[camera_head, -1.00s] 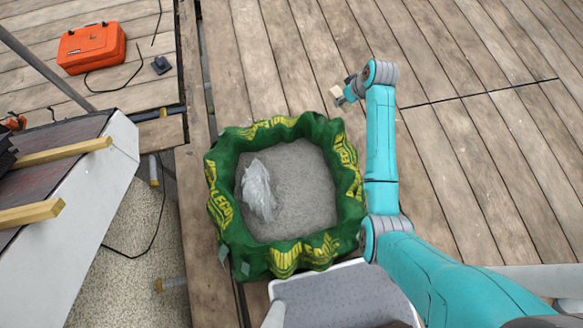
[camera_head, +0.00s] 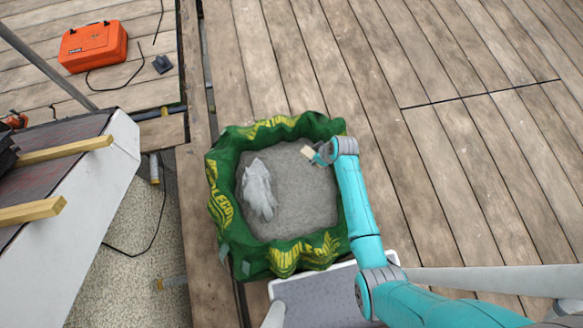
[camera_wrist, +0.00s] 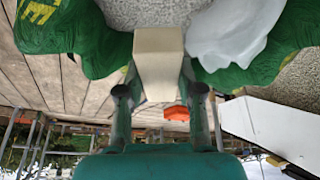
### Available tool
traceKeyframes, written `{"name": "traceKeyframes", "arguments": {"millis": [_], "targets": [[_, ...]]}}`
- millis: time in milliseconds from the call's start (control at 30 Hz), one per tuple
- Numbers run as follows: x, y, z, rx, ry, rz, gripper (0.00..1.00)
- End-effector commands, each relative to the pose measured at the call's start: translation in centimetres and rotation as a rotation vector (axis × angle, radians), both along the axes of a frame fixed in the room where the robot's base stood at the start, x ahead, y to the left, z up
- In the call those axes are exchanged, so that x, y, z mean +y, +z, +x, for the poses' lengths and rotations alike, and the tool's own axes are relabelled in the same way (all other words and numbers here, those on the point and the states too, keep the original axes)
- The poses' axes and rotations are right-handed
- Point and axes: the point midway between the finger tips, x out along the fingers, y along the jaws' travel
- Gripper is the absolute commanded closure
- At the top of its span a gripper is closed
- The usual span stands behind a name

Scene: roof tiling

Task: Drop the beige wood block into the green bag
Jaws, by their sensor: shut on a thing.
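The beige wood block (camera_head: 308,152) is held at the tip of my gripper (camera_head: 315,156), which is shut on it. In the wrist view the block (camera_wrist: 158,55) sits between the two fingers of my gripper (camera_wrist: 160,92). The green bag (camera_head: 222,217) with yellow lettering stands open on the planks. In the head view the block appears over the right part of the bag's opening, above the grey granular fill. Its exact height above the fill cannot be told. The bag's rim (camera_wrist: 62,25) also shows in the wrist view.
A crumpled whitish plastic piece (camera_head: 258,188) lies inside the bag on the left. An orange case (camera_head: 92,46) lies at the upper left. A sloped roof section with wooden battens (camera_head: 60,158) is at the left. The plank floor (camera_head: 480,170) at right is clear.

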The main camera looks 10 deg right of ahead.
Motion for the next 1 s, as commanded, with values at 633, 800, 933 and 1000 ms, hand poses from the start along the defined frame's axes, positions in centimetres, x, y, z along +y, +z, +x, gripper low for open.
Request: {"name": "traceKeyframes", "arguments": {"millis": [633, 800, 933, 1000], "targets": [[0.0, -4.7, 0.0, 0.001, -0.001, 0.001, 0.98], [0.0, -4.7, 0.0, 0.000, -0.002, 0.001, 0.98], [0.0, -4.7, 0.0, 0.000, -0.002, 0.001, 0.39], [0.0, -4.7, 0.0, 0.000, -0.002, 0.001, 0.34]]}}
